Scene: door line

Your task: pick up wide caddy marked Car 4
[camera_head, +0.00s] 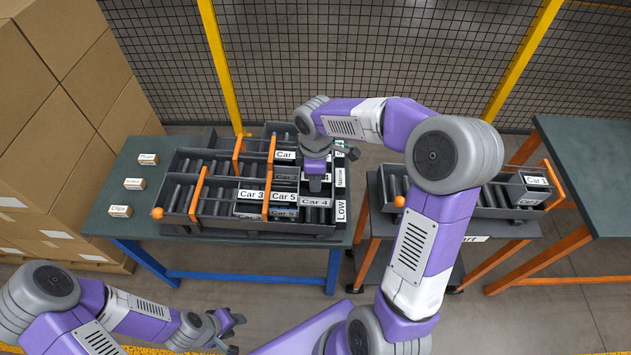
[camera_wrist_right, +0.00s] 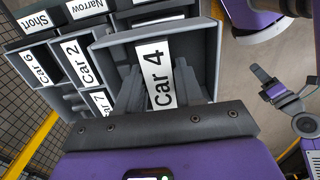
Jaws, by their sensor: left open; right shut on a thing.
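The grey caddy with the white "Car 4" label (camera_head: 315,202) is at the front right of the dark rack on the green table. In the right wrist view the caddy (camera_wrist_right: 157,75) fills the middle, its label facing up toward the camera. My right gripper (camera_head: 315,182) is over this caddy, pointing down and shut on it. I cannot tell whether the caddy is lifted. My left gripper (camera_head: 229,331) is open and empty, low in front of the table.
Caddies marked Car 3 (camera_head: 251,195) and Car 5 (camera_head: 284,197) stand left of Car 4 in the rack (camera_head: 180,229). Orange dividers (camera_head: 198,194) rise between slots. A cart (camera_head: 385,215) with a Car 1 caddy (camera_head: 536,181) stands right. Small labelled blocks (camera_head: 120,211) lie left.

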